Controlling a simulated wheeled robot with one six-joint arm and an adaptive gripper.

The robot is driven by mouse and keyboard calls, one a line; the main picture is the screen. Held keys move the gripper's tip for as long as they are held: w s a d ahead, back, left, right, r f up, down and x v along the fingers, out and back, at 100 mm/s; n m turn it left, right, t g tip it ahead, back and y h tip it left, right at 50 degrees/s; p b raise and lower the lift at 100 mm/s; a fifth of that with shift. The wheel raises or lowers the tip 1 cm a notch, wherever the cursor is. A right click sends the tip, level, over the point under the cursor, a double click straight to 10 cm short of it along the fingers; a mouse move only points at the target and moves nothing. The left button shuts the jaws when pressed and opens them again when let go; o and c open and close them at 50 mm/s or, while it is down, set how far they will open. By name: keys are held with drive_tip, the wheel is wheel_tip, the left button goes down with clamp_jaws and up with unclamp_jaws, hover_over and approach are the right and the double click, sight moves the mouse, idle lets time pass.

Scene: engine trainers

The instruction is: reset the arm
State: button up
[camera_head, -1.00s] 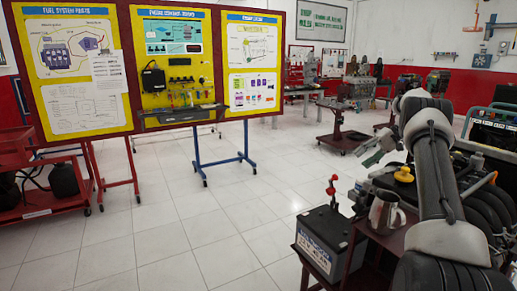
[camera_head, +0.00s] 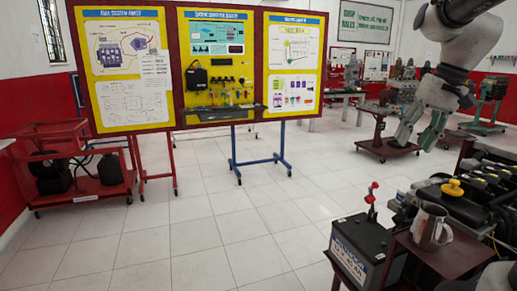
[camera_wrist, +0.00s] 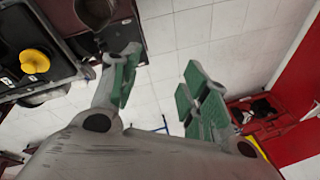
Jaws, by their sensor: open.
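My gripper (camera_head: 422,128) hangs at the right of the head view, with its green-padded fingers pointing down. In the wrist view the two fingers of my gripper (camera_wrist: 160,85) stand well apart, with only floor between them. It is open and empty, and touches nothing that I can see. My arm comes in from the top right corner of the head view.
Below my gripper stand a black battery (camera_head: 362,250), a metal jug (camera_head: 430,226) on a dark red stand and an engine with a yellow cap (camera_head: 453,188). A training board (camera_head: 222,70) stands at the left. The middle floor (camera_head: 240,220) is clear.

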drive_tip(key=s+f+t+h, duration=0.1)
drive_tip(key=s+f, duration=0.2)
drive_tip(key=s, duration=0.5)
drive_tip(key=s+a+f+n+t+h, duration=0.1)
drive_tip(key=s+f, duration=0.3)
drive_tip(key=s, duration=0.4)
drive_tip(key=shift+s+n, duration=0.3)
drive_tip(key=shift+s, duration=0.05)
drive_tip(key=shift+a, duration=0.1)
